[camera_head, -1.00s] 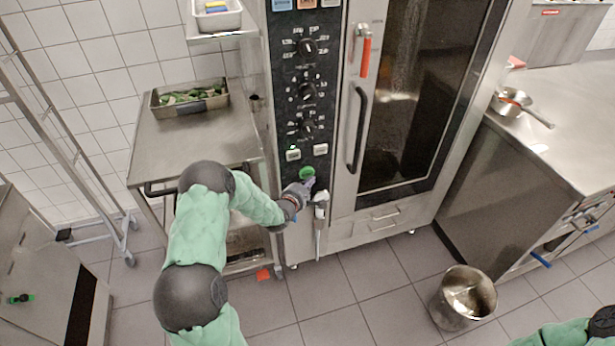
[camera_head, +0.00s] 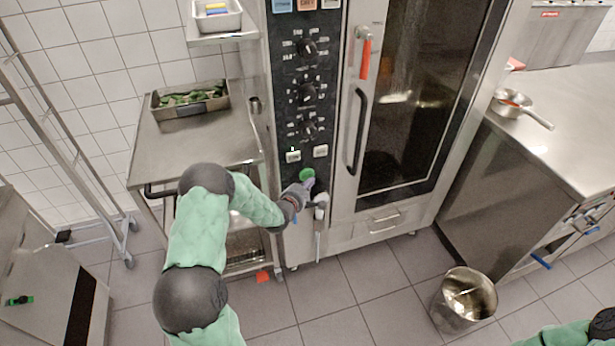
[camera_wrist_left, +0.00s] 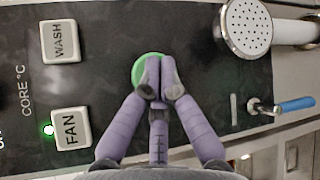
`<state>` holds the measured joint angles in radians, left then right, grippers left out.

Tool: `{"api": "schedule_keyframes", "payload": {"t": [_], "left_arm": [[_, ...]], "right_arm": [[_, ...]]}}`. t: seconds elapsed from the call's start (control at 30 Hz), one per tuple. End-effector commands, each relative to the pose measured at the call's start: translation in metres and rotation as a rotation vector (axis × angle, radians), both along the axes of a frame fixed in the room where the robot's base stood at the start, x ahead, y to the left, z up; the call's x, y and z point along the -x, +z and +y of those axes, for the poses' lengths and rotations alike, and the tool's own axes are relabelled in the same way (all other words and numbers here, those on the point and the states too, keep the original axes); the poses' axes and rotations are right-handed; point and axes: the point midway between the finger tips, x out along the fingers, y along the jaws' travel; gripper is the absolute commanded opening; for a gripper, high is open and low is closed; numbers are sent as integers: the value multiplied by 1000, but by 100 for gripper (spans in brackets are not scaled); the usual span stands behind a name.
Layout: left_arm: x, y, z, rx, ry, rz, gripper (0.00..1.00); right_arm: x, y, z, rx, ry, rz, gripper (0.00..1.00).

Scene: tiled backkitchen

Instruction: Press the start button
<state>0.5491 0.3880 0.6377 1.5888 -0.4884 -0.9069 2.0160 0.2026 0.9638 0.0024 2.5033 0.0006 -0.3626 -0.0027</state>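The green round start button (camera_head: 307,174) is low on the oven's black control panel (camera_head: 290,118). In the left wrist view the button (camera_wrist_left: 138,66) is partly hidden behind my fingers. My left gripper (camera_head: 308,184) is at the button's lower edge, its purple fingers pointing at the panel. In the left wrist view the left gripper's fingertips (camera_wrist_left: 160,82) are drawn together over the button's right part, with nothing held between them. Whether they touch or press it cannot be told. My right gripper is out of view; only part of that arm shows at the bottom right.
The white FAN button (camera_wrist_left: 71,129) has a lit green lamp beside it, and the WASH button (camera_wrist_left: 60,41) is nearby. A hand shower (camera_wrist_left: 246,28) hangs close right of my fingers. The oven door handle (camera_head: 357,130) stands right of the panel. A steel pot (camera_head: 450,318) is on the floor.

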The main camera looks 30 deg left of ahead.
Motion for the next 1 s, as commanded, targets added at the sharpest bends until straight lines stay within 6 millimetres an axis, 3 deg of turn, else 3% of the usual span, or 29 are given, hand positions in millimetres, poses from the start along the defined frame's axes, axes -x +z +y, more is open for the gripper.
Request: {"api": "schedule_keyframes", "payload": {"t": [1.0], "left_arm": [[-5,0,6,0,0,0,0]], "right_arm": [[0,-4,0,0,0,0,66]]}}
